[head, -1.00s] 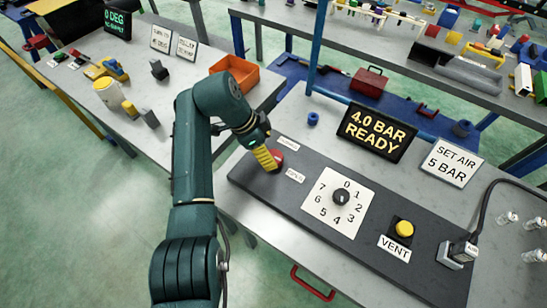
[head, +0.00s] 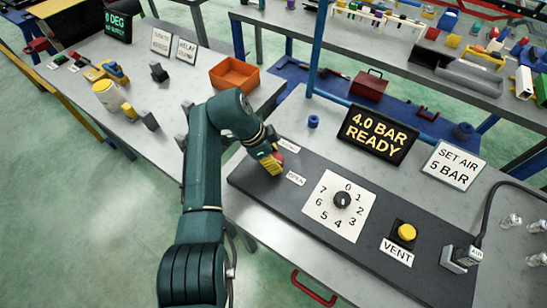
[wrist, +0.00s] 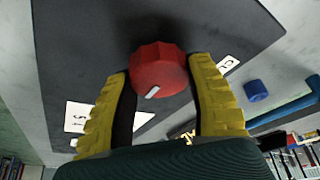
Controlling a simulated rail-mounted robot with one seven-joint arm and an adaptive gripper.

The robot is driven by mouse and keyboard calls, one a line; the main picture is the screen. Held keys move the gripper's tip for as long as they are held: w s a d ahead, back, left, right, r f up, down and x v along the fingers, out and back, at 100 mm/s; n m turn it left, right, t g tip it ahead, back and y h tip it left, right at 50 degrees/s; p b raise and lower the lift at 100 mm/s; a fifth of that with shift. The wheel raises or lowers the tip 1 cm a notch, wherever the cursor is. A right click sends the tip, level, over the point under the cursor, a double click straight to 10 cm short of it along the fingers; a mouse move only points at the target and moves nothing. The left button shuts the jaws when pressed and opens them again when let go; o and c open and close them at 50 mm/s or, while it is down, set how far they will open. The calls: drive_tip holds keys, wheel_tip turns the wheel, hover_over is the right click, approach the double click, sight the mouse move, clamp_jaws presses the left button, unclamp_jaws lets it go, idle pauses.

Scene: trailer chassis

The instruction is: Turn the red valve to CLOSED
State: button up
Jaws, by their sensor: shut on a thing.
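The red valve (wrist: 158,68) is a round ridged knob on the dark panel, with a white pointer mark on its face. In the wrist view the mark points down and left, towards a partly hidden white label (wrist: 142,121). A label beginning "CL" (wrist: 228,65) lies right of the knob. In the head view the valve (head: 278,156) is mostly hidden by my gripper (head: 270,163), between the "CLOSED" label (head: 288,145) and the "OPEN" label (head: 296,178). My gripper's yellow fingers (wrist: 160,88) are shut on the valve, one on each side.
On the same panel are a numbered dial (head: 342,200) and a yellow VENT button (head: 407,232). A display (head: 377,133) reads "4.0 BAR READY", and a sign (head: 453,164) reads "SET AIR 5 BAR". An orange bin (head: 234,74) stands on the left table.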

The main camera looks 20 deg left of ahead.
drive_tip(key=shift+n+p, duration=0.4)
drive_tip(key=shift+p, duration=0.35)
drive_tip(key=n+p, duration=0.2)
drive_tip(key=p, duration=0.2)
drive_tip(key=shift+s+r+n+t+y+p, duration=0.1)
drive_tip(key=shift+r+n+t+y+p, duration=0.05)
drive_tip(key=shift+n+t+y+p, duration=0.2)
drive_tip(key=n+y+p, duration=0.1)
drive_tip(key=n+p, duration=0.1)
drive_tip(key=n+t+y+p, duration=0.1)
drive_tip(key=n+p, duration=0.2)
drive_tip(key=shift+d+n+p, duration=0.1)
drive_tip(key=shift+n+p, duration=0.15)
drive_tip(key=shift+p, duration=0.1)
drive_tip(key=n+p, duration=0.1)
drive_tip(key=n+y, duration=0.1)
drive_tip(key=n, duration=0.1)
drive_tip(key=n+y+p, duration=0.1)
drive_tip(key=shift+f+p, duration=0.25)
drive_tip(key=shift+p, duration=0.1)
drive_tip(key=shift+f+n+g+y+p, duration=0.15)
drive_tip(key=shift+n+y, duration=0.25)
drive_tip(key=shift+n, duration=0.85)
drive_tip(key=shift+n+g+y+p, duration=0.2)
drive_tip(key=shift+n+y, duration=0.15)
drive_tip(key=shift+n, duration=0.9)
drive_tip(key=o, duration=1.2)
drive_tip(key=shift+r, duration=0.25)
